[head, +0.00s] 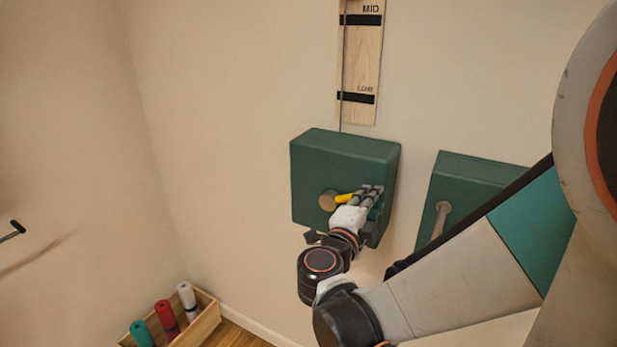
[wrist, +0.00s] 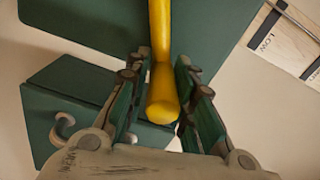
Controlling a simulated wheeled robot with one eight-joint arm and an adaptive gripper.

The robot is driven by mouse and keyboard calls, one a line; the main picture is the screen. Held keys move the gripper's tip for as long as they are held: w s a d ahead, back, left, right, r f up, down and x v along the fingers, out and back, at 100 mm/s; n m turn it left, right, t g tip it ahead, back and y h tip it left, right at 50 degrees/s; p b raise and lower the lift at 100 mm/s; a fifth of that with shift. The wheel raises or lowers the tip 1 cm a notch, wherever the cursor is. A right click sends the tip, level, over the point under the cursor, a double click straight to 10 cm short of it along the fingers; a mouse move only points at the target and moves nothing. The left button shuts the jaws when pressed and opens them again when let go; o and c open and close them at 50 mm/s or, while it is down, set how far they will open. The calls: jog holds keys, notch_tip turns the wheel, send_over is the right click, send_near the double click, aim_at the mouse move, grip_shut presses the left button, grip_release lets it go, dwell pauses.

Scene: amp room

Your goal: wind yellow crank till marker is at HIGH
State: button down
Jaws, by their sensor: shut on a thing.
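The yellow crank (head: 344,198) sticks out from a round tan hub on the front of a green wall box (head: 340,148). My gripper (head: 368,197) is shut on the crank's handle and hides part of it in the head view. In the wrist view the yellow crank (wrist: 161,40) runs down between the fingers of my gripper (wrist: 163,85). A wooden scale board (head: 359,58) above the box shows the MID and LOW lines. A thin dark line runs up along it. HIGH and the marker are out of view.
A second green box (head: 460,175) with a metal crank (head: 440,220) is close on the right, partly behind my arm. A wooden crate (head: 205,322) with green, red and white rolls stands on the floor at lower left. The wall left of the box is clear.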

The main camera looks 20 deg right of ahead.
dwell(0.3)
jog(key=c, duration=1.4)
grip_release()
jog(key=v, duration=1.2)
